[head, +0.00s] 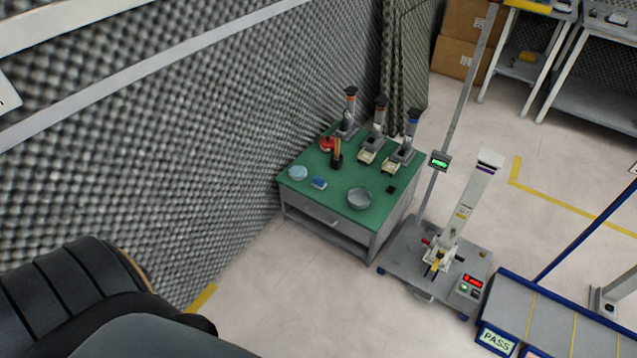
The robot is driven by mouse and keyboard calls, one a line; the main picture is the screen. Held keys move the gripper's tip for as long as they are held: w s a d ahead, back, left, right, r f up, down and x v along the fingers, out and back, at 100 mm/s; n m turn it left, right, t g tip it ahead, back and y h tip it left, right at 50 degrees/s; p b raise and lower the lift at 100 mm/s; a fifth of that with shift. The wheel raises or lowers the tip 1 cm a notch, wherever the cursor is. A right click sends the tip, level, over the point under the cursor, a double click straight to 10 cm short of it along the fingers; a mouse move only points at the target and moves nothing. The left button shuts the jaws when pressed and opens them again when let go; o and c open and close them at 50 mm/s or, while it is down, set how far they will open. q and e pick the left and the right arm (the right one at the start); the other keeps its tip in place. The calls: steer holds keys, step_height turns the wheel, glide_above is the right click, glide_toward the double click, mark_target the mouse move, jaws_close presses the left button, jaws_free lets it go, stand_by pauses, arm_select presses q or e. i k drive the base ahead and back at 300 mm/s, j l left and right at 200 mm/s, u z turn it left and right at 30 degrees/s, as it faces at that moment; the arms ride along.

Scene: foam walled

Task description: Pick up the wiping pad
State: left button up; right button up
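A small blue block-like item (318,183), which looks like the wiping pad, lies on the green top of a grey workbench (307,206), near its front left edge. A round pale blue item (298,173) is just to its left; it is too small to tell whether it is a dish or a folded cloth. Neither of my grippers shows in the head view, and nothing covers the blue item.
On the bench stand a metal bowl (360,198), a dark holder (336,160), a red item (327,144) and several upright devices. A foam wall (220,120) runs along its left. A test stand (440,260) and conveyor (545,315) are at right. Floor (290,300) in front is clear.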

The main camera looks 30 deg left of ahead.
mark_target(318, 182)
steer(key=u, duration=1.25)
steer(key=i+l, duration=0.1)
steer(key=i, duration=0.5)
steer(key=i+l, duration=0.15)
steer(key=i, duration=0.5)
steer(key=i+l, duration=0.1)
steer(key=i, duration=0.5)
